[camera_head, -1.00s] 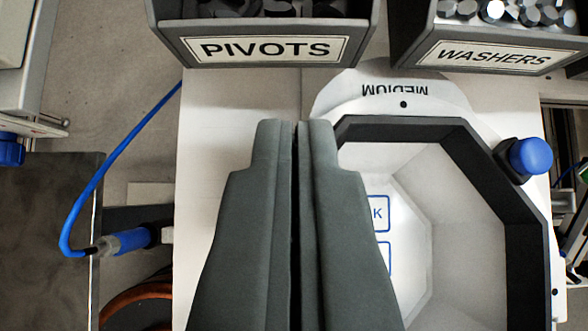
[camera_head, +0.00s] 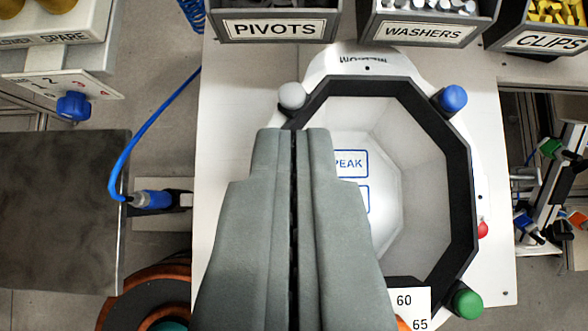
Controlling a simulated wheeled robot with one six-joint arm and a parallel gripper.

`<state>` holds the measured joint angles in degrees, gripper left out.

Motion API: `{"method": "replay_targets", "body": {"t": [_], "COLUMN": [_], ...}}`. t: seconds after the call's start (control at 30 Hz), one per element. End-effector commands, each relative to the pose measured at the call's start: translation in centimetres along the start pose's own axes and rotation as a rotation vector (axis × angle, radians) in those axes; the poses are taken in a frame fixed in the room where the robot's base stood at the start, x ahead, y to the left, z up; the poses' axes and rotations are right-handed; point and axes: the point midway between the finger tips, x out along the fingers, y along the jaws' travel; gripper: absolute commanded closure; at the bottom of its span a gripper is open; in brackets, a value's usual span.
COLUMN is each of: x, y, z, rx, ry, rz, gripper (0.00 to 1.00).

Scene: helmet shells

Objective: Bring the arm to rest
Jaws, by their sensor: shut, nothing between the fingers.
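My gripper (camera_head: 293,132) is shut and empty, with its two grey fingers pressed together and pointing up the picture. It hangs over the left part of a white helmet shell (camera_head: 408,190) with a black octagonal rim. The fingers hide the shell's left side. A label reading "PEAK" (camera_head: 350,164) shows inside the shell, just right of the fingers. I cannot tell the height of the gripper above the shell.
Bins marked PIVOTS (camera_head: 275,29), WASHERS (camera_head: 424,33) and CLIPS (camera_head: 548,40) line the far edge. Blue (camera_head: 453,98), green (camera_head: 467,302) and grey (camera_head: 292,95) knobs stand around the shell. A blue-handled tool (camera_head: 152,199) with a blue cable lies left. A dark panel (camera_head: 62,210) is at far left.

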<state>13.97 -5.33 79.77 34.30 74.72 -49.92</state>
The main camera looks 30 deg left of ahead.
Motion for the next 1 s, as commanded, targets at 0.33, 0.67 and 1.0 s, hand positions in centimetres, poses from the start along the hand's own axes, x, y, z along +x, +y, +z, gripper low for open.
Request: {"method": "replay_targets", "body": {"t": [0.33,0.67,1.0], "x": [-0.6,-2.2,-3.8], "y": [-1.6,-6.6,-11.6], "z": [1.2,6.6,13.4], "rx": [0.036,0.158,0.236], "ry": [0.016,0.110,0.276], "rz": [0.062,0.278,0.460], "gripper": [1.00,1.00,1.00]}}
